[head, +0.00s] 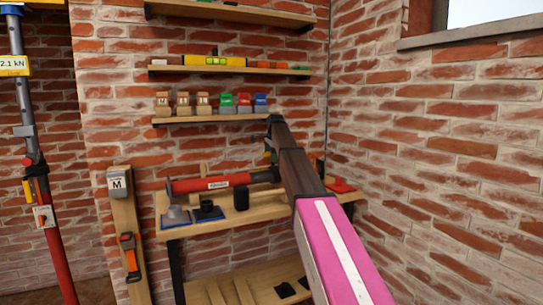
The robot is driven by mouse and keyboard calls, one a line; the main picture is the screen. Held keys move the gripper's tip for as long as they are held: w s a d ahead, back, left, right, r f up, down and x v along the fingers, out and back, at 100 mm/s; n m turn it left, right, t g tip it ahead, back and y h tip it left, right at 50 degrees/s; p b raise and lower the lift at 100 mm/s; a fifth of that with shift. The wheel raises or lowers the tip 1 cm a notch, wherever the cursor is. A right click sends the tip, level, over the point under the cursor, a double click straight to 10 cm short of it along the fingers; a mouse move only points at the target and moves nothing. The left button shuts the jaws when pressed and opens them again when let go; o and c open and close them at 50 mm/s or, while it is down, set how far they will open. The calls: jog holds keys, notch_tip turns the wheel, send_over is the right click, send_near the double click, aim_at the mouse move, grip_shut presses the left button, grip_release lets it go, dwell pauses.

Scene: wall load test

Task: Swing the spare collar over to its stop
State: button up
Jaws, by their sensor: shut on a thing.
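The spare prop (215,184), a red tube with a white label, lies across the wooden bench. Its right end is a dark grey part (262,177). A small yellowish piece (267,156) shows just above that end and looks like the handle of the spare collar. My gripper (267,150) is there, small and dark at the end of my arm, shut on the collar's handle. The fingertips are too small to see clearly. My arm hides the right part of the bench, and the collar's stop cannot be made out.
An upright prop (55,250) with a yellow 2.1 kN gauge (14,66) stands at left. A wooden post (130,240) carries an orange-black tool. Shelves (230,70) hold a level and small blocks. Blue pads (175,218) lie on the bench front; a brick wall closes the right.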

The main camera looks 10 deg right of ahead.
jog(key=a+v, duration=0.1)
jog(key=v, duration=0.9)
jog(key=shift+d+r, duration=0.35)
jog(key=shift+d, duration=0.15)
jog(key=shift+s, duration=0.25)
